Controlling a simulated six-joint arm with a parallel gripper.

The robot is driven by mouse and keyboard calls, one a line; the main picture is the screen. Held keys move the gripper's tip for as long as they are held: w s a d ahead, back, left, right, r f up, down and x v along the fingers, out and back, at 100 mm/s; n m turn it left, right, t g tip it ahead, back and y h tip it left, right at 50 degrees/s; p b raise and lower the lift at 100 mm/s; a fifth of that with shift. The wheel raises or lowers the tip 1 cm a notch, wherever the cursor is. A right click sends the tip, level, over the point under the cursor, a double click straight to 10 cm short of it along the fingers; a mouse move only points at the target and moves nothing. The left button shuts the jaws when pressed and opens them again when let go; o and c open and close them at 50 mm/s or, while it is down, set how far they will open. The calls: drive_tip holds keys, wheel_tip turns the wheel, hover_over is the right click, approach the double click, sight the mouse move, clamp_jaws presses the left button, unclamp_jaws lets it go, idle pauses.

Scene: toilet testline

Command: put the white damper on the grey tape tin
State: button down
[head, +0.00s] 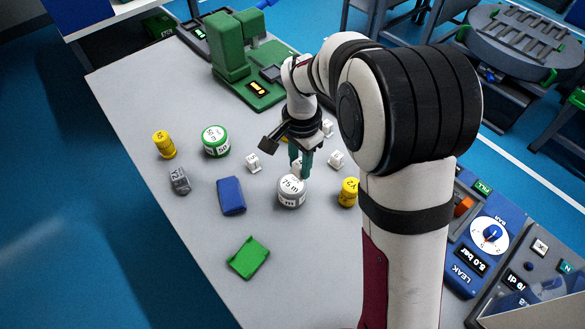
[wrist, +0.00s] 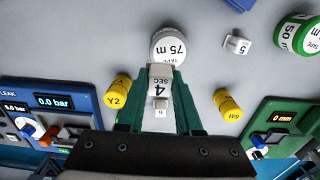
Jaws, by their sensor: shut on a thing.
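The white damper (wrist: 160,82), marked "4 SEC", is between the two teal fingers of my gripper (head: 300,166), which is shut on it. In the head view it is small and partly hidden by the fingers. The grey tape tin (head: 291,194), marked "75 m", stands upright on the table just below the fingertips; it also shows in the wrist view (wrist: 172,46). There the damper overlaps the tin's near edge. I cannot tell whether damper and tin touch.
Other white dampers (head: 253,162) (head: 336,159) stand around the tin. A yellow cylinder (head: 347,193) is close on its right. A green-and-white tin (head: 215,141), a blue block (head: 231,196) and a green piece (head: 248,257) lie left and in front.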

sight(292, 170)
drive_tip(key=shift+w+a+f, duration=0.1)
drive_tip(key=shift+a+f, duration=0.2)
drive_tip(key=shift+f, duration=0.55)
drive_tip(key=shift+w+a+f, duration=0.1)
drive_tip(key=shift+a+f, duration=0.2)
drive_tip(key=shift+f, duration=0.55)
drive_tip(key=shift+w+a+f, duration=0.1)
drive_tip(key=shift+a+f, duration=0.2)
drive_tip(key=shift+f, duration=0.55)
drive_tip(key=shift+f, duration=0.1)
drive_tip(key=c, duration=0.6)
unclamp_jaws()
wheel_tip(292, 170, up, 12)
drive_tip(key=s+d+r+n, duration=0.1)
drive_tip(key=s+d+r, duration=0.15)
drive_tip(key=s, duration=0.25)
drive_tip(key=s+d+r, duration=0.2)
drive_tip(key=s+d, duration=0.2)
drive_tip(key=s, duration=0.1)
drive_tip(key=s+d, duration=0.1)
drive_tip(key=s, duration=0.4)
drive_tip(key=s+d+f+n+y, duration=0.1)
drive_tip(key=s, duration=0.4)
drive_tip(key=s+d+f+n, duration=0.1)
drive_tip(key=s, duration=0.5)
drive_tip(key=shift+s+d+y, duration=0.1)
drive_tip(key=shift+d+y, duration=0.2)
drive_tip(key=shift+y, duration=0.1)
